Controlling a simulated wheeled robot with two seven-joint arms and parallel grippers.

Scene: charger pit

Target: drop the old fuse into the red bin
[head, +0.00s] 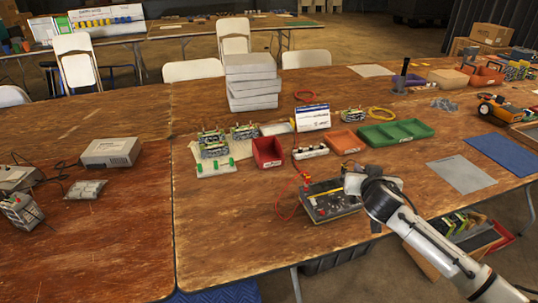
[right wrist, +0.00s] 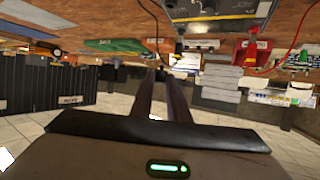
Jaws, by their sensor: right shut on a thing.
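The red bin (head: 268,153) stands open on the wooden table in the head view, left of my right gripper. It also shows upside down in the right wrist view (right wrist: 250,52). My right gripper (head: 350,184) is over the dark panel box (head: 322,207), to the right of and nearer than the red bin. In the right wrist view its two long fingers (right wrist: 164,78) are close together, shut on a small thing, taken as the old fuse. The fuse itself is too small and hidden to make out. My left gripper is not in view.
An orange tray (head: 345,142) and a green tray (head: 396,132) lie behind my gripper. A white strip (head: 310,152) and a grey block with green pieces (head: 215,168) flank the red bin. Red leads run beside the panel box.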

